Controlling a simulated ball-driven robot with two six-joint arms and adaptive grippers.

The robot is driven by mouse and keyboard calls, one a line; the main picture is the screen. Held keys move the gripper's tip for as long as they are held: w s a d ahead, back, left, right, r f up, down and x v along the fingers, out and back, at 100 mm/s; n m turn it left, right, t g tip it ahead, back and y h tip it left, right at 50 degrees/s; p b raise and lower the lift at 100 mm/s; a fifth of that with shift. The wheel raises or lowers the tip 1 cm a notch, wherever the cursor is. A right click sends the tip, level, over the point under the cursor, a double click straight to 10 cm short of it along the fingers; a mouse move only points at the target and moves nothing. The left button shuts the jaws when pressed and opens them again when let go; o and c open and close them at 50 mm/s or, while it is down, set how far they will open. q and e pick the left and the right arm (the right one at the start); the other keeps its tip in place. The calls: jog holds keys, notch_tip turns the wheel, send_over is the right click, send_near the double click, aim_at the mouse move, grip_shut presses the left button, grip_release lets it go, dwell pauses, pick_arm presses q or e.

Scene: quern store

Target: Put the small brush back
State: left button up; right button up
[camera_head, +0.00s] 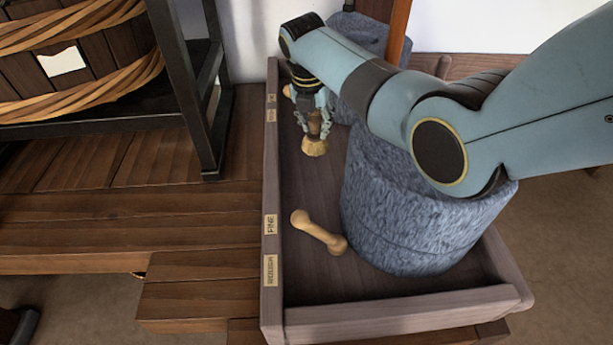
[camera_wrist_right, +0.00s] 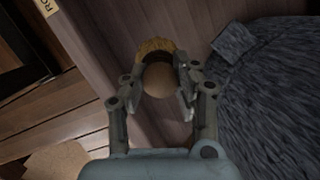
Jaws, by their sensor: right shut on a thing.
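The small brush (camera_head: 314,147) has a brown handle and straw-coloured bristles. It hangs bristles down inside the left side of the wooden tray (camera_head: 405,317); I cannot tell whether the bristles touch the tray floor. My right gripper (camera_head: 316,113) is shut on its handle from above. In the right wrist view the brush's round handle end (camera_wrist_right: 160,82) sits between the fingers of the right gripper (camera_wrist_right: 160,88), with bristles showing beyond. My left gripper is not in view.
A large blue-grey stone (camera_head: 420,225) fills the tray's right side. A pale wooden piece with knobbed ends (camera_head: 320,232) lies left of it. The left wall bears labels, including FINE (camera_head: 270,224) and ROUGH (camera_head: 269,270).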

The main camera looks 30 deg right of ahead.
jog(key=s+a+f+b, duration=0.1)
jog(key=a+f, duration=0.1)
jog(key=s+a+f+b, duration=0.1)
jog(key=s+f, duration=0.1)
jog(key=f, duration=0.1)
jog(key=s+a+f, duration=0.1)
jog(key=a+f, duration=0.1)
jog(key=shift+s+a+f+b, duration=0.15)
jog(key=shift+a+f+b, duration=0.15)
jog(key=shift+f+b, duration=0.1)
jog(key=shift+f, duration=0.4)
jog(key=shift+r, duration=0.2)
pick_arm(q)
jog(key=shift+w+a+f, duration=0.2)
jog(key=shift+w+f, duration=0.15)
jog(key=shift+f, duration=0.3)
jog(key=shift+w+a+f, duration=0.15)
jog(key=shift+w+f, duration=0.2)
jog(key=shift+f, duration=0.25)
pick_arm(e)
jog(key=shift+f, duration=0.15)
jog(key=o, duration=0.9)
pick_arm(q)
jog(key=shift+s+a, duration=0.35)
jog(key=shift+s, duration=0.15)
pick_arm(e)
jog(key=shift+o, duration=0.6)
